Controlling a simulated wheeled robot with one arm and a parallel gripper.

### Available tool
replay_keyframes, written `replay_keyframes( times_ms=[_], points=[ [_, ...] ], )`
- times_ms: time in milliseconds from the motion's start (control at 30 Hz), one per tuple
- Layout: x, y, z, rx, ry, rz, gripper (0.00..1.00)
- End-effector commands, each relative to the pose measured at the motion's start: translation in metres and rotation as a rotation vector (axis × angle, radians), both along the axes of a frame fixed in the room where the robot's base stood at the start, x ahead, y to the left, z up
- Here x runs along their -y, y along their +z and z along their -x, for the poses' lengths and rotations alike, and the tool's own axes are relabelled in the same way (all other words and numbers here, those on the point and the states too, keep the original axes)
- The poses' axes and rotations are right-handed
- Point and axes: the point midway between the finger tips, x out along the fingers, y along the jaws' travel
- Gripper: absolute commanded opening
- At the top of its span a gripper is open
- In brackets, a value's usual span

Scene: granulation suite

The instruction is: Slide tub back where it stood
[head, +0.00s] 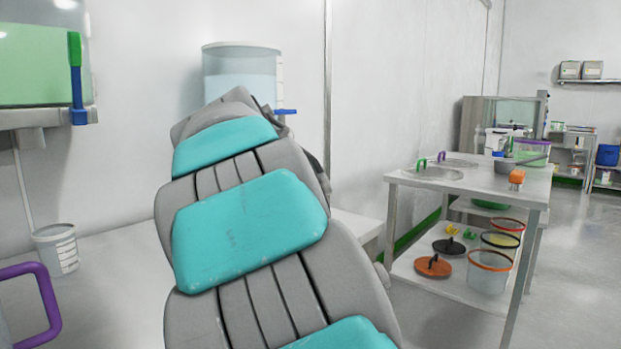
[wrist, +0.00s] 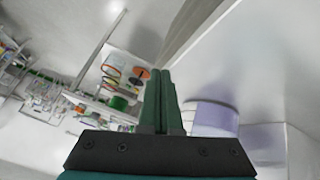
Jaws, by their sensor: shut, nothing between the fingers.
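Several vessels could be the tub, and I cannot tell which one is meant. A large clear round vessel (head: 240,72) with pale liquid and a blue tap stands by the wall, partly hidden behind my arm. A small graduated bucket (head: 57,248) stands at the left. Clear tubs with coloured rims, one with an orange rim (head: 490,272), stand on the table's lower shelf. In the wrist view, a pale round vessel (wrist: 212,117) shows just right of my gripper (wrist: 160,75). My gripper's green fingers are together and empty. In the head view my arm hides the gripper.
A steel table (head: 460,183) at the right holds a green-filled tub (head: 530,151) and an orange item (head: 517,176). Lids, one orange (head: 433,265), lie on its lower shelf. A purple handle (head: 40,300) is at the near left. Open floor lies at the far right.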

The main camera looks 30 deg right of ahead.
Motion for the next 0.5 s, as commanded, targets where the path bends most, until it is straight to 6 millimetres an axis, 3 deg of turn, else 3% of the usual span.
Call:
replay_keyframes(
  times_ms=[33,200,333,500],
  points=[
    [0.005,0.012,-0.019,0.042,-0.028,0.035,0.0],
    [0.01,0.052,-0.069,0.196,-0.113,0.125,0.0],
    [0.007,0.073,-0.099,0.296,-0.155,0.166,0.0],
    [0.003,0.089,-0.12,0.382,-0.182,0.189,0.0]
  ],
)
